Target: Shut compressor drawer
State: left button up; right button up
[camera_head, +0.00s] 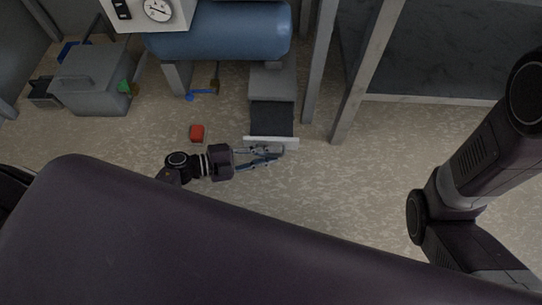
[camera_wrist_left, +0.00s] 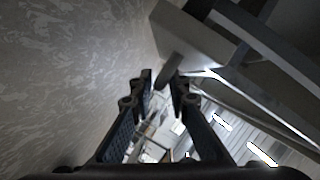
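The compressor has a blue tank (camera_head: 225,32) at the top of the head view. Below it is a grey housing (camera_head: 272,82) with the drawer (camera_head: 272,118) pulled out toward me; its inside is dark and its front panel is pale. My left gripper (camera_head: 275,153) is at the near side of that front panel, fingers pointing right. In the left wrist view, the left fingers (camera_wrist_left: 163,85) are apart, with a grey bar-like handle (camera_wrist_left: 171,66) just beyond and between their tips. I cannot tell whether they touch it. My right gripper is out of view.
A grey toolbox (camera_head: 95,80) stands at the left. A blue-handled tool (camera_head: 200,94) lies under the tank. Grey metal posts (camera_head: 319,65) stand right of the drawer. Open floor lies at the right.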

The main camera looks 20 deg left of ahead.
pick_arm(q)
jog(key=shift+w+d+f, duration=0.1)
jog(key=shift+w+d, duration=0.15)
jog(key=shift+d, duration=0.15)
jog(key=shift+c, duration=0.5)
grip_shut()
